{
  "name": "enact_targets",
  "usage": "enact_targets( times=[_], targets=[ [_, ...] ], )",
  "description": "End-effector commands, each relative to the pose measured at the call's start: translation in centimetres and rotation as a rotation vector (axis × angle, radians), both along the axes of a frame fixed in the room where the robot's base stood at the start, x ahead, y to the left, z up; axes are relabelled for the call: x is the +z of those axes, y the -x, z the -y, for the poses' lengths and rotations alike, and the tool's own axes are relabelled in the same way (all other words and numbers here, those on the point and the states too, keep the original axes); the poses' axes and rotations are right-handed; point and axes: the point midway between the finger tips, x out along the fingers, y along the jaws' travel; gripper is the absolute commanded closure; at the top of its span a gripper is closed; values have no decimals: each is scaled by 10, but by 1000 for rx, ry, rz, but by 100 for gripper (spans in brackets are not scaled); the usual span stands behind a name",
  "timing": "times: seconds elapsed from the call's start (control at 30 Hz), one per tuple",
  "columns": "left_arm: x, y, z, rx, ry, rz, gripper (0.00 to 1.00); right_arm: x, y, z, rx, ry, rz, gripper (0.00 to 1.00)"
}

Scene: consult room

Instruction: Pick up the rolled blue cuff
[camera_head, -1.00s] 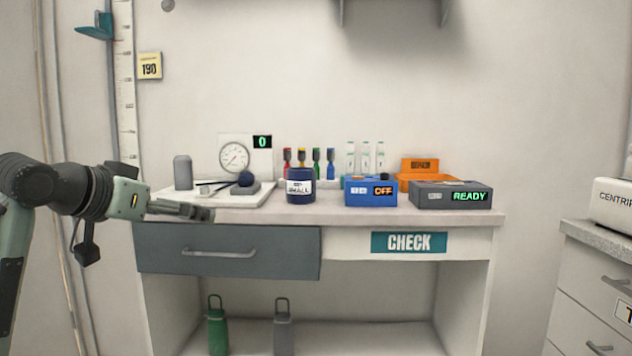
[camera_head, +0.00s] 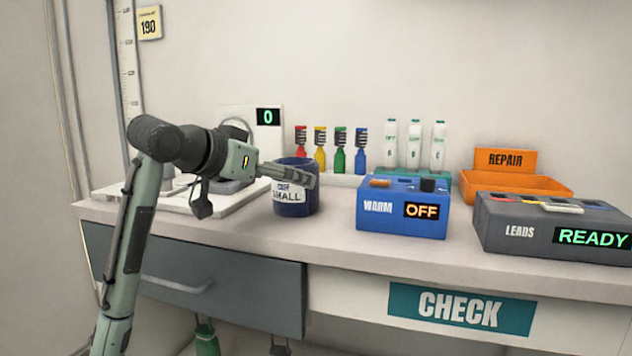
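The rolled blue cuff (camera_head: 294,206) stands upright on the bench, a dark blue cylinder with a white label ending in "SMALL". My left gripper (camera_head: 310,178) reaches in from the left with its fingers pointing right. The fingers cross in front of the upper part of the cuff and hide some of its label and rim. They are seen side-on, so I cannot tell how far apart they are or whether they touch the cuff. My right gripper is not in view.
A blue "WARM" box (camera_head: 380,221) showing OFF stands just right of the cuff. A grey "LEADS" box (camera_head: 492,232) and an orange "REPAIR" tray (camera_head: 550,186) are further right. Several coloured clips (camera_head: 340,155) stand behind. A white gauge board (camera_head: 225,207) lies left, partly behind my arm.

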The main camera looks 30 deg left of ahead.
Motion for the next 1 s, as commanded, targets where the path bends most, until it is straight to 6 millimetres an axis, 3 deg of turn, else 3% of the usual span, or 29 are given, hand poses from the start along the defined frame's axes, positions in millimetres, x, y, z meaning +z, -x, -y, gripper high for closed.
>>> enact_targets(
  times=[0.53, 0.83, 1.0],
  targets=[
    [-25, -63, 9, -1, 2, 0, 5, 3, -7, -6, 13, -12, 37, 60],
    [-28, -70, 10, -1, 0, -1, 5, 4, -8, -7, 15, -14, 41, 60],
    [-27, -70, 10, -1, 0, -1, 23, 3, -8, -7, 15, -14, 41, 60]
  ],
)
